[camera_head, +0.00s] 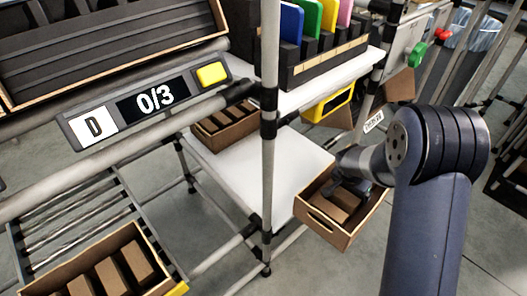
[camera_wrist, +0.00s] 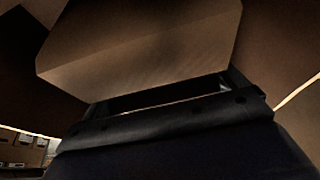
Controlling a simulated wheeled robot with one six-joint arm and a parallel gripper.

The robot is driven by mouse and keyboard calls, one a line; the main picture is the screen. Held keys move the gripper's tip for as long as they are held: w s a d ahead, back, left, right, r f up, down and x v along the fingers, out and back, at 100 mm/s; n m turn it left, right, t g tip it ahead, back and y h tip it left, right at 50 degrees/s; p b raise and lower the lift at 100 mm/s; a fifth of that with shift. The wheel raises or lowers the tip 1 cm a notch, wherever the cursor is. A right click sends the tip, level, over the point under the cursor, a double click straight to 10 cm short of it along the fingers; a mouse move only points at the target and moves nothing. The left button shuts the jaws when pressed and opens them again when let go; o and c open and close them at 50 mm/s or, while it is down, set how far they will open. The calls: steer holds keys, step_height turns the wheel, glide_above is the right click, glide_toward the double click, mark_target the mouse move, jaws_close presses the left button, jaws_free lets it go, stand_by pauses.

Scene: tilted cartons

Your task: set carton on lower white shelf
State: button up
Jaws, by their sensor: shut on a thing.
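A brown open carton (camera_head: 321,224) with blocks inside is at the right of the lower white shelf (camera_head: 250,168) in the head view. It is tilted and overlaps the shelf's right front edge in the picture; I cannot tell if it touches the shelf. My gripper (camera_head: 352,184) reaches into the carton from the upper right and is shut on it. Its fingertips are hidden in the head view. In the wrist view, brown cardboard (camera_wrist: 140,45) fills the space before my gripper (camera_wrist: 165,100), and the grip point is too dark to make out.
Another carton (camera_head: 222,130) stands at the shelf's back left. The shelf's middle is bare. A grey upright post (camera_head: 269,60) stands in front of it. An upper shelf (camera_head: 330,75) with coloured panels is above. A carton of blocks (camera_head: 115,265) sits on the lower left rack.

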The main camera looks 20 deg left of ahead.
steer(key=shift+m, duration=0.3)
steer(key=a, duration=0.1)
steer(key=a+f, duration=0.2)
steer(key=shift+w+a+f, duration=0.15)
steer(key=shift+w+a, duration=0.15)
steer(key=shift+w, duration=0.05)
steer(key=b, duration=0.3)
glide_above(297, 176)
steer(key=shift+w+f+b, duration=0.1)
steer(key=shift+f+b, duration=0.75)
steer(key=shift+f, duration=0.85)
steer(key=shift+f, duration=0.15)
steer(key=o, duration=0.8)
